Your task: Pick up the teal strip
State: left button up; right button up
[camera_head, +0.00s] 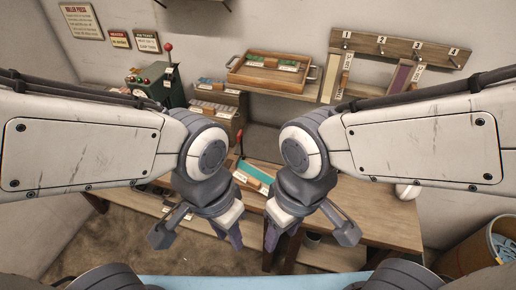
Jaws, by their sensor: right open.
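A teal strip (256,172) lies in or on a small wooden holder with white labels on the table, between my two arms. My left gripper (236,238) hangs to the lower left of it, pointing down, with nothing visible in it. Whether its jaws are open is not clear. My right gripper (271,238) hangs to the lower right of the strip, open and empty. Both grippers appear apart from the strip. My wrists hide parts of the table around it.
A wooden tray (233,77) with labelled pieces stands on the back shelf. A numbered peg rack (390,47) hangs on the wall with strips on it. A green machine (150,84) with a red-knobbed lever stands at left. A round bin (504,240) is at lower right.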

aim_at(262, 179)
jog(key=u, duration=2.95)
jog(key=k, duration=1.05)
jog(key=z, duration=1.4)
jog(key=i, duration=0.5)
jog(key=u, duration=0.1)
